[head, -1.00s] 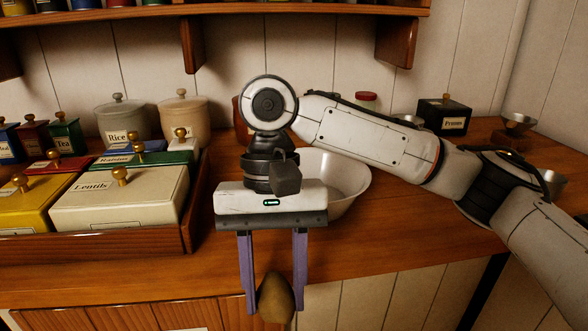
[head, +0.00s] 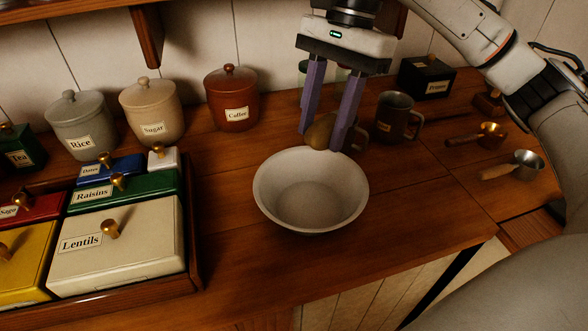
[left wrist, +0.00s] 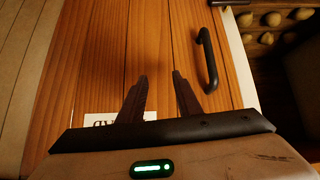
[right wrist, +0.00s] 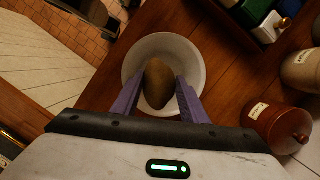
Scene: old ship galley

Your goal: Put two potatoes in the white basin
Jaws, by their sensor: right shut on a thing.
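My right gripper (head: 322,136) is shut on a brown potato (head: 319,131), held just above the far rim of the white basin (head: 309,202). The basin stands on the wooden counter and looks empty in the head view. In the right wrist view the potato (right wrist: 158,84) sits between the purple fingers, with the basin (right wrist: 133,63) behind it. My left gripper (left wrist: 160,80) is open and empty in front of a wooden panel with a black handle. Several potatoes (left wrist: 272,19) lie in a dark space at the upper right of the left wrist view.
A dark mug (head: 391,120) stands right of the held potato. A red Coffee jar (head: 231,100) stands behind the basin, and a tray of labelled boxes (head: 195,270) is to its left. Small metal pans (head: 527,163) lie at the right. The counter in front of the basin is clear.

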